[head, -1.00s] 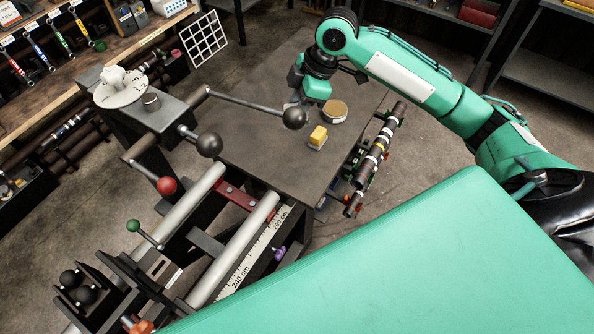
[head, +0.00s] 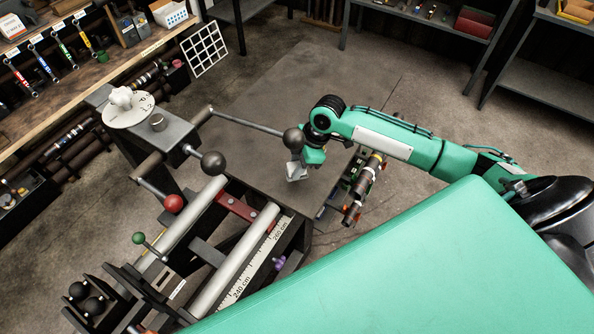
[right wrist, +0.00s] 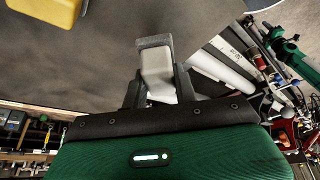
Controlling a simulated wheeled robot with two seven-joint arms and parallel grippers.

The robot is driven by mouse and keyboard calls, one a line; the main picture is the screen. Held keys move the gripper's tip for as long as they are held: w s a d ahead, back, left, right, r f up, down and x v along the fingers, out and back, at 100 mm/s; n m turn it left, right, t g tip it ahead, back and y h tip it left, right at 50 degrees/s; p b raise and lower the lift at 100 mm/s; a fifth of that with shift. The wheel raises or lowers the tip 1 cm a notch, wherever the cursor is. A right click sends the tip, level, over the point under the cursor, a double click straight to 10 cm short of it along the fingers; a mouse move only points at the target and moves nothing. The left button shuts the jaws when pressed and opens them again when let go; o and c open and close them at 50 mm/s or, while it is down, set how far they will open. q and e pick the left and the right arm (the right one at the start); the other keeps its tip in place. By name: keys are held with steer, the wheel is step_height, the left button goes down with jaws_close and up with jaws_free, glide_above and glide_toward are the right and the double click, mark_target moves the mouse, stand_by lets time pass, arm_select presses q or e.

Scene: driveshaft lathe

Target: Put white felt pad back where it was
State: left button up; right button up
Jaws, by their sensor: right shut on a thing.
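My right gripper (head: 296,176) is low over the front part of the dark table plate, beside the black ball of a long lever. In the right wrist view the right gripper (right wrist: 160,85) is shut on a small pale block-shaped thing, which I take to be the white felt pad (right wrist: 158,72). A grey piece covers its far end. The pad looks tilted, and I cannot tell whether it touches the plate. A yellow block (right wrist: 45,10) lies on the plate at the upper left of the wrist view; my arm hides it in the head view. My left gripper is not in view.
The dark plate (head: 285,85) is clear toward the back. The long lever's black ball (head: 293,139) is close beside my gripper. The lathe rails (head: 235,262) and scale stand in front. A rack of dark cylindrical parts (head: 362,190) hangs at the plate's right edge.

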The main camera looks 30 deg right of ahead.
step_height(320, 180, down, 4)
steer(key=shift+r+p, duration=0.2)
steer(key=shift+p, duration=0.25)
steer(key=shift+f, duration=0.15)
steer(key=shift+f, duration=0.1)
steer(key=o, duration=0.9)
steer(key=shift+o, duration=0.2)
steer(key=shift+d+r, duration=0.2)
steer(key=shift+r, duration=0.2)
steer(key=b+v, duration=0.2)
steer(key=v, duration=0.9)
steer(key=shift+r+b, duration=0.25)
steer(key=shift+b, duration=0.1)
